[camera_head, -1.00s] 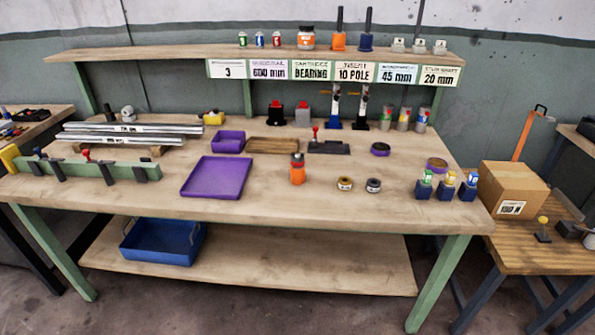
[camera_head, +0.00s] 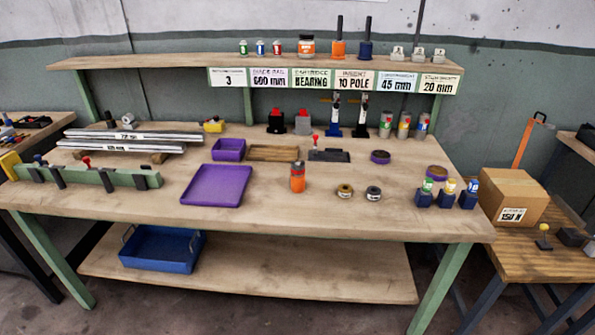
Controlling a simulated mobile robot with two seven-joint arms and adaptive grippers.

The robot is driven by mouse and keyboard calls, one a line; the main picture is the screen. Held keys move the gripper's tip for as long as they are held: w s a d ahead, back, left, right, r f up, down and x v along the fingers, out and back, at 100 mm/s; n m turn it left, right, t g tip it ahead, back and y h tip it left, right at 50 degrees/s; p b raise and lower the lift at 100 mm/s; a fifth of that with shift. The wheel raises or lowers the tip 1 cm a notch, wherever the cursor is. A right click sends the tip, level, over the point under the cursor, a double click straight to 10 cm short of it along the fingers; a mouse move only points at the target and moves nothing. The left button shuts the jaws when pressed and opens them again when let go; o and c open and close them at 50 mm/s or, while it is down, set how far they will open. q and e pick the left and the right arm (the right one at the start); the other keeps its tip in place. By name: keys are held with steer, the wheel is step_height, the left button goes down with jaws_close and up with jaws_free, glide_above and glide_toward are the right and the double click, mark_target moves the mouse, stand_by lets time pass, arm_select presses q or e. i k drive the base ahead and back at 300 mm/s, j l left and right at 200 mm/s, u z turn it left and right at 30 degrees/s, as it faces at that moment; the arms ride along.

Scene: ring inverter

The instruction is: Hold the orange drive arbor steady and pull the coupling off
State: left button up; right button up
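The orange drive arbor (camera_head: 298,183) stands upright on the workbench, right of the purple tray. A dark grey cylindrical piece (camera_head: 298,166), which looks like the coupling, sits on its top. Neither of my grippers is in view, and nothing touches the arbor.
The bench (camera_head: 270,218) is clear in front of the arbor. A purple tray (camera_head: 216,186) lies to its left. Two small rings, one brassy (camera_head: 344,191) and one dark (camera_head: 373,193), lie to its right. A wooden tray (camera_head: 273,153) and a dark fixture (camera_head: 329,155) stand behind.

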mark_target(298, 170)
steer(key=i+l, duration=0.25)
steer(key=l, duration=0.15)
steer(key=i+l+u, duration=0.1)
steer(key=l, duration=0.2)
steer(key=i+l+u, duration=0.25)
steer(key=l, duration=0.35)
steer(key=i, duration=0.1)
